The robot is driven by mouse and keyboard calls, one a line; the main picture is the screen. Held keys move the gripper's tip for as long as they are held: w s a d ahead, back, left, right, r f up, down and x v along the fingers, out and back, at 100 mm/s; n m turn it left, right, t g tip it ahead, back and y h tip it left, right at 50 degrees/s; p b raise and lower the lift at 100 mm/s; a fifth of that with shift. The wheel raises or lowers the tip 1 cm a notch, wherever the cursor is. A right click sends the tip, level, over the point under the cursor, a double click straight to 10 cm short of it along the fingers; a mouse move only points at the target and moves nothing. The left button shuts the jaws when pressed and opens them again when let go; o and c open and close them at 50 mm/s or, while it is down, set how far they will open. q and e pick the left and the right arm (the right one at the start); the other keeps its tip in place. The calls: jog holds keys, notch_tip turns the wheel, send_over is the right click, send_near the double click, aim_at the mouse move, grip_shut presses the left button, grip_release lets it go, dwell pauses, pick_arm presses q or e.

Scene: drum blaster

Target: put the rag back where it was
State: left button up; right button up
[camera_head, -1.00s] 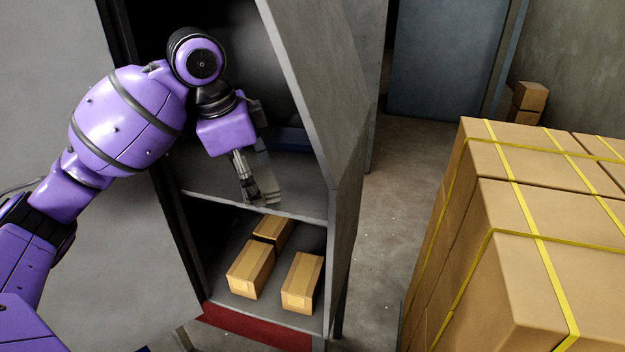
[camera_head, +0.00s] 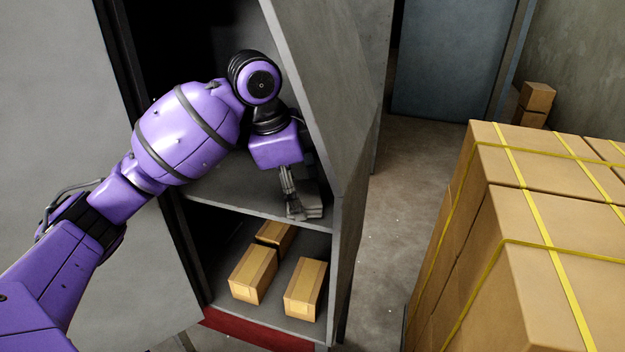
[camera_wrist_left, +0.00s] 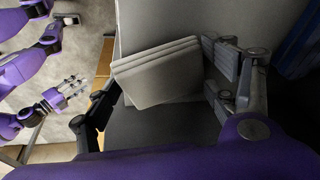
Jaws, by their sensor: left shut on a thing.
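The rag is a folded grey cloth in layers, and it shows in the left wrist view (camera_wrist_left: 160,72) between the fingers. My left gripper (camera_head: 294,208) is shut on the rag (camera_head: 312,200) inside the grey cabinet, just above or at the front of the middle shelf (camera_head: 235,192). Whether the rag touches the shelf is not clear. In the left wrist view my left gripper's fingers (camera_wrist_left: 155,95) stand on both sides of the cloth. My right gripper (camera_wrist_left: 75,88) shows small at the left of that view, and its finger gap is unclear.
Several cardboard boxes (camera_head: 254,274) sit on the lower shelf. The cabinet's right wall (camera_head: 345,165) is close to my left gripper. A strapped stack of large boxes (camera_head: 530,220) stands at right. A blue thing (camera_wrist_left: 300,45) shows at the wrist view's right edge.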

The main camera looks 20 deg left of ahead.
aim_at(312, 181)
pick_arm(q)
jog(key=w, duration=0.2)
jog(key=w+d, duration=0.1)
jog(key=w, duration=0.2)
jog(key=shift+d, duration=0.15)
jog(key=shift+f, duration=0.25)
jog(key=shift+s+f, duration=0.1)
jog(key=shift+f, duration=0.05)
jog(key=o, duration=1.1)
